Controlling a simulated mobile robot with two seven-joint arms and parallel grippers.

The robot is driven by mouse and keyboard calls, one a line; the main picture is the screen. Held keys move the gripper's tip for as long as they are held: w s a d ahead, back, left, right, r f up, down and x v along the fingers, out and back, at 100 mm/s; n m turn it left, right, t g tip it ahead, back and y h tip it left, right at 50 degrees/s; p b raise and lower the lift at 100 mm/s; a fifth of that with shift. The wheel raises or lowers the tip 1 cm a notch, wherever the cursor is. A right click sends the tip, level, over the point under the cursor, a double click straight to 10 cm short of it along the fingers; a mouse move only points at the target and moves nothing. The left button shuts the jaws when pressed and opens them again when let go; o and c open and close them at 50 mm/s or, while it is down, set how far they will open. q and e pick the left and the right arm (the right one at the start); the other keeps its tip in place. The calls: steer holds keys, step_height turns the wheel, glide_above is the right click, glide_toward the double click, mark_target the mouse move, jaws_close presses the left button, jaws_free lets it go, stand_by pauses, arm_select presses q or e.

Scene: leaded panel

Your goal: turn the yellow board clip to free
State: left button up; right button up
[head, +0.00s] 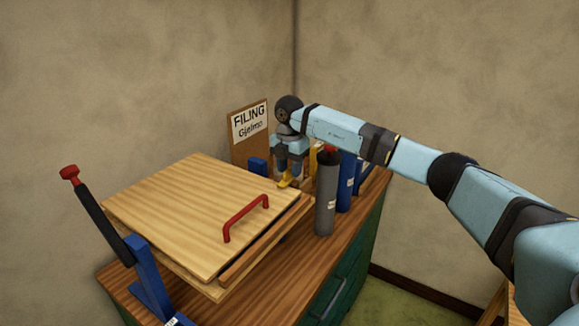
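The yellow board clip (286,183) sits at the back right corner of the light wooden board (165,215). My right gripper (288,172) points down right over the clip, its fingers at or touching the clip's top. The fingers are small here, and I cannot tell whether they are closed on it. The clip is partly hidden by the gripper. The board carries a red handle (246,217) near its right edge. My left gripper is not in view.
A blue stand with a black, red-tipped lever (98,215) stands at the board's front left. A grey cylinder (325,200) and blue cylinders (347,180) stand close right of the clip. A "FILING" sign (249,122) is behind. The wooden counter (290,275) is clear at front right.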

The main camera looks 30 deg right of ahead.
steer(key=shift+f, duration=0.35)
jaws_close()
